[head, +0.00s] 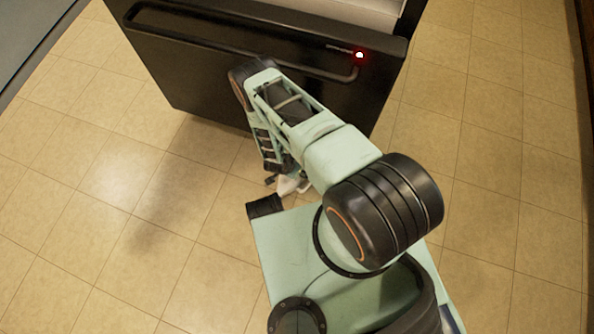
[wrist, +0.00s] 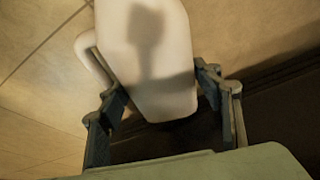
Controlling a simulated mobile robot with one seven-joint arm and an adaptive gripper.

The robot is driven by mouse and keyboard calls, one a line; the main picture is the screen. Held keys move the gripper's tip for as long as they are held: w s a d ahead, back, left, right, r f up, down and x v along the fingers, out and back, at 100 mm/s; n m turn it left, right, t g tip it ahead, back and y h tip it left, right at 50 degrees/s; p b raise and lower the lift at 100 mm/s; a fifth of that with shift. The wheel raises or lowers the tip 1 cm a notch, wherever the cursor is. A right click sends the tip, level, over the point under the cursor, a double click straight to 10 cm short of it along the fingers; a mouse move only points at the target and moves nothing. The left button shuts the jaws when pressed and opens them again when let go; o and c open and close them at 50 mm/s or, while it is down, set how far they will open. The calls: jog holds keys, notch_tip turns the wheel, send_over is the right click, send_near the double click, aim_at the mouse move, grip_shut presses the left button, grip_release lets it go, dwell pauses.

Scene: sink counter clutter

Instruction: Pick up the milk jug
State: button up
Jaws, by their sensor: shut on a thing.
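The milk jug (wrist: 150,60) is pale white with a rounded body and a loop handle on its left in the wrist view. It sits between the two fingers of my gripper (wrist: 160,82), which is shut on it. A dark shadow falls across the jug's surface, and its upper end is cut off by the frame. In the head view a small white part of the jug (head: 290,185) shows by my gripper (head: 278,181), beneath my arm. The rest of the jug is hidden there by my arm.
A black appliance front (head: 200,75) with a long handle and a red-ringed light (head: 359,55) stands beyond my arm. Tan tiled floor (head: 110,200) is clear to the left and right. A grey surface (head: 30,35) is at the upper left.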

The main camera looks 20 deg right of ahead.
jog(key=shift+w, duration=0.1)
jog(key=c, duration=1.2)
jog(key=shift+o, duration=0.2)
jog(key=shift+r, duration=0.2)
